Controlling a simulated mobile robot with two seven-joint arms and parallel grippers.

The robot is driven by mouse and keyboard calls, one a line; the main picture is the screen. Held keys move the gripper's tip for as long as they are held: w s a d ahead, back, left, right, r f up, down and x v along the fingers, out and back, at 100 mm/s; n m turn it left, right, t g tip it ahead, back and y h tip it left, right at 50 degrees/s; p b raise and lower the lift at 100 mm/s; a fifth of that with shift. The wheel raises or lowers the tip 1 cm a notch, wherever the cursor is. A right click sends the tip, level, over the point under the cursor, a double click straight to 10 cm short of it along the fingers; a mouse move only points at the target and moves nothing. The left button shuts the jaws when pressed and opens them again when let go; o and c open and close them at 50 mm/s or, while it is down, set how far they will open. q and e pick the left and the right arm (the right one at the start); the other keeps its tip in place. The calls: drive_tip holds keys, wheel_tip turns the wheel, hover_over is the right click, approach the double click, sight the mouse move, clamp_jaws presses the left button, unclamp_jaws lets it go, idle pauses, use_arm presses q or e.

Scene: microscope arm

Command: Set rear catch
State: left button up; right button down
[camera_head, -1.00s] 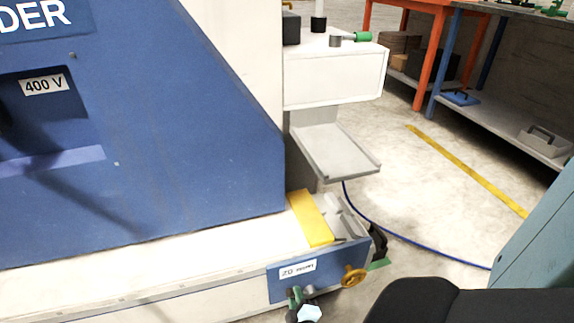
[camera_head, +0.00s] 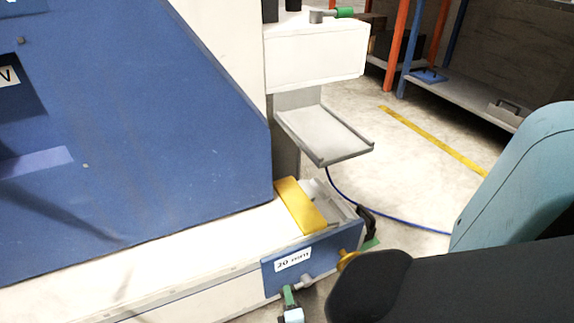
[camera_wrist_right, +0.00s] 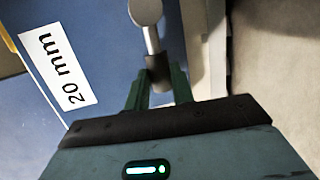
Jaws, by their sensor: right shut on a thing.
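A small grey lever (camera_head: 304,281) with a dark tip sits low on the blue front panel (camera_head: 328,252) of the machine's base, below the "20 mm" label. In the right wrist view the lever's round grey hub (camera_wrist_right: 145,10) is at the top, and its dark tip (camera_wrist_right: 158,72) lies between my green fingers. My right gripper (camera_head: 289,296) is shut on this tip, and its fingers also show in the right wrist view (camera_wrist_right: 158,90). I cannot tell whether this lever is the rear catch. My left gripper is out of view.
A brass handwheel (camera_head: 347,258) and a black clamp with a green end (camera_head: 369,243) sit right of the lever. A yellow block (camera_head: 300,205) lies behind the panel, and a grey tray (camera_head: 325,137) juts out above. Open floor lies to the right.

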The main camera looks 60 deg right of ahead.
drive_tip(key=shift+s, duration=0.1)
idle(0.3)
drive_tip(key=c, duration=1.2)
unclamp_jaws()
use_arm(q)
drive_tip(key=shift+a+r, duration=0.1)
